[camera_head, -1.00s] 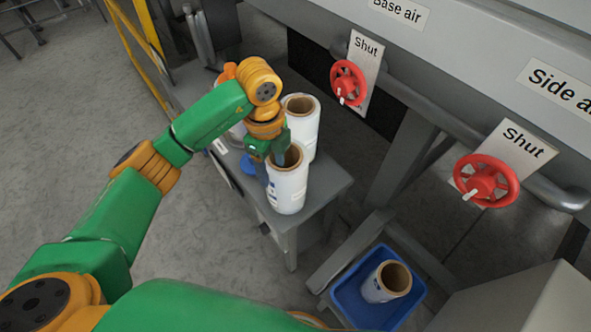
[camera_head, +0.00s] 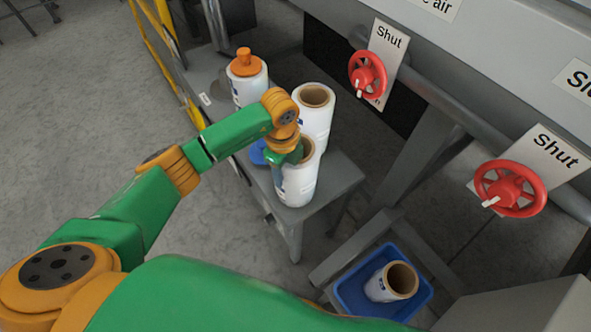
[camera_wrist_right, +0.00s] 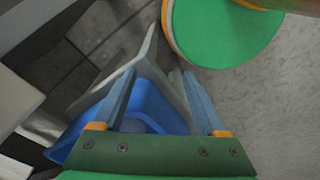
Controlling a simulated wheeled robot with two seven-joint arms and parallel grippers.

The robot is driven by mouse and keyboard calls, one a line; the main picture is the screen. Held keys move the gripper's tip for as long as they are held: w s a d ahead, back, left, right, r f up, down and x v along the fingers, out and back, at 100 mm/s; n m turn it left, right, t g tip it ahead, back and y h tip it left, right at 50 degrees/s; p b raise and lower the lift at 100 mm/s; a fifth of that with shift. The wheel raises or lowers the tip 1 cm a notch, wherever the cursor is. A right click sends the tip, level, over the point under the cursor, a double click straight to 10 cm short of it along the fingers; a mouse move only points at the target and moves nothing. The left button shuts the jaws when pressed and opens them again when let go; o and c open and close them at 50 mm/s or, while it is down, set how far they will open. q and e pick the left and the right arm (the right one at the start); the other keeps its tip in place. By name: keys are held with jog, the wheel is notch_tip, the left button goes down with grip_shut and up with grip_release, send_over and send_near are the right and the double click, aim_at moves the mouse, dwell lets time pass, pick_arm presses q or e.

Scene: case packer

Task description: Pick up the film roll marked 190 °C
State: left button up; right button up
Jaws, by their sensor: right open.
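Several white film rolls with brown cores are in the head view. One roll (camera_head: 298,184) stands upright at the near end of a grey stand, and another (camera_head: 316,118) stands just behind it. A third roll (camera_head: 391,282) stands tilted in the blue bin at the lower right. I cannot read any 190 °C marking. My left gripper (camera_head: 282,168) is down at the near roll's left rim. Its fingers are partly hidden, so I cannot tell whether it grips. My right gripper (camera_wrist_right: 160,98) is open and empty in the right wrist view, with the blue bin beyond its fingers.
A white container with an orange top (camera_head: 247,78) stands at the back of the grey stand (camera_head: 330,183). A blue object (camera_head: 257,153) lies behind my left gripper. Red valve wheels (camera_head: 368,75) (camera_head: 510,188) stick out from the machine at right. The blue bin (camera_head: 350,300) stands low.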

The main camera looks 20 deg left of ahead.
pick_arm(q)
grip_shut()
dwell(1.2)
